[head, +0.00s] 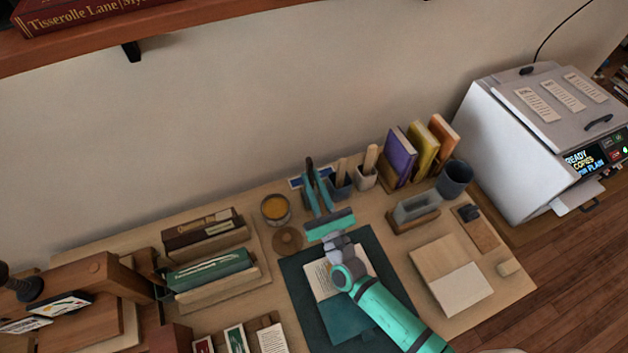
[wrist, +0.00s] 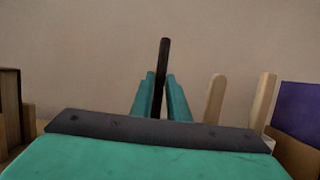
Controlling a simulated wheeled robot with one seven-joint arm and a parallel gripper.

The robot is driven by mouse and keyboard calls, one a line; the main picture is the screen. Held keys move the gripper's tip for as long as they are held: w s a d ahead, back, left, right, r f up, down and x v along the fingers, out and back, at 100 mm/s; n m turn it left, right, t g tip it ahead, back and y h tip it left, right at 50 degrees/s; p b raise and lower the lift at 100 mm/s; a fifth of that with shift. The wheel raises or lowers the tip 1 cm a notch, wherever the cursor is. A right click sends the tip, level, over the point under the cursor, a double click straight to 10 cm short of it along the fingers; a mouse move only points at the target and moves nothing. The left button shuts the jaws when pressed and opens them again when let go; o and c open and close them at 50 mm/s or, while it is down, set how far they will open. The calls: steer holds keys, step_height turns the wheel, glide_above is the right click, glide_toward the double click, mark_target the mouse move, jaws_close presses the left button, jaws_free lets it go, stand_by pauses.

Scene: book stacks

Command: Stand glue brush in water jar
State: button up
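My gripper (head: 318,180) reaches over the back of the desk with its fingers closed around a dark, slim upright handle, seemingly the glue brush (wrist: 163,60). In the wrist view the handle rises between the two teal fingers (wrist: 161,98); its lower end is hidden. A dark blue-grey round cup (head: 455,180) stands at the right back of the desk and may be the water jar; I cannot see its contents. A round jar with amber contents (head: 275,208) stands left of my gripper.
Two small holders with wooden sticks, one dark (head: 341,188) and one white (head: 367,178), stand just right of my gripper. Upright books (head: 400,155) and a grey trough (head: 416,207) lie toward the cup. A dark green mat (head: 303,290) lies under my arm.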

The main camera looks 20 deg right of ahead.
steer(key=o, duration=0.3)
steer(key=shift+o, duration=0.2)
steer(key=shift+s+d, duration=0.15)
steer(key=shift+d, duration=0.05)
steer(key=shift+s+a+f, duration=0.1)
steer(key=shift+a, duration=0.1)
steer(key=shift+s+d, duration=0.15)
steer(key=shift+s, duration=0.15)
steer(key=s, duration=1.2)
steer(key=shift+s+d, duration=0.15)
steer(key=shift+d, duration=0.1)
steer(key=shift+f, duration=0.1)
steer(key=shift+s, duration=0.1)
